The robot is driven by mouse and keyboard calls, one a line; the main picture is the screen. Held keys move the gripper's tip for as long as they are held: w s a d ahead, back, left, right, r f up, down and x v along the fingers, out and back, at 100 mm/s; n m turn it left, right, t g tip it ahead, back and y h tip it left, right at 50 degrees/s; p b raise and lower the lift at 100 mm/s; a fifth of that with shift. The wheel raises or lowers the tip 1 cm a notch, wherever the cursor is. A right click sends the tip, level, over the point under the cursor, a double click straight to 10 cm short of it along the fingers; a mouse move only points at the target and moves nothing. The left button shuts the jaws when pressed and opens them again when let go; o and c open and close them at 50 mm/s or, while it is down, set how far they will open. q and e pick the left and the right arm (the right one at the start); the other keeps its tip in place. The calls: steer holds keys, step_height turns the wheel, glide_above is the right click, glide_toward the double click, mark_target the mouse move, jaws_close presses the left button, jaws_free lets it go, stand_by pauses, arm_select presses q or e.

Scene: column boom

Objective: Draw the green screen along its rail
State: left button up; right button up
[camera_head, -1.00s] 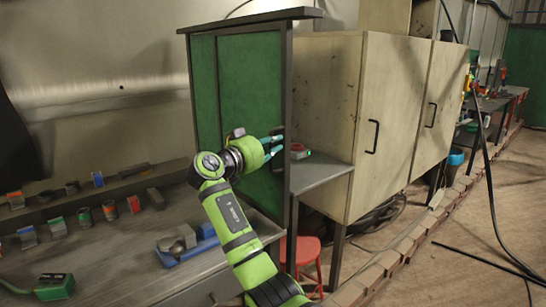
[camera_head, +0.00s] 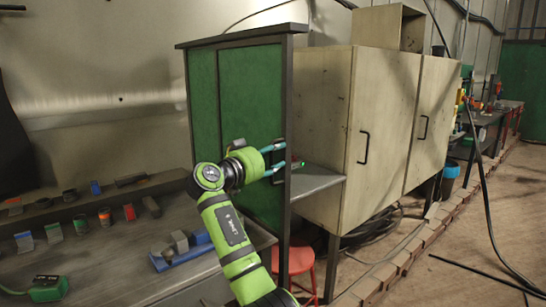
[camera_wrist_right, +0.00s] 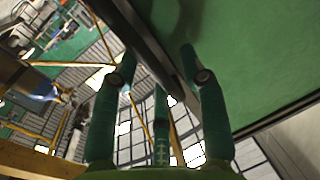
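The green screen (camera_head: 252,95) is a tall green panel in a dark frame, standing left of the pale cabinet in the head view. It also fills the upper right of the right wrist view (camera_wrist_right: 245,50). My right gripper (camera_head: 278,158) is at the screen's right edge, about mid-height, by the dark upright. In the right wrist view its teal fingers (camera_wrist_right: 155,70) are spread, with the dark frame edge (camera_wrist_right: 160,50) running between them. Whether they touch it I cannot tell. The rail is not clearly visible. My left gripper is not in view.
A workbench (camera_head: 110,260) with small coloured items and a blue tool (camera_head: 182,252) lies at left. A pale cabinet (camera_head: 380,130) stands to the right, with a grey shelf (camera_head: 315,182) beside the screen and a red stool (camera_head: 300,262) below. Open floor lies further right.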

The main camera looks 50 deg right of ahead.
steer(key=s+a, duration=0.1)
steer(key=a, duration=1.1)
stand_by(0.4)
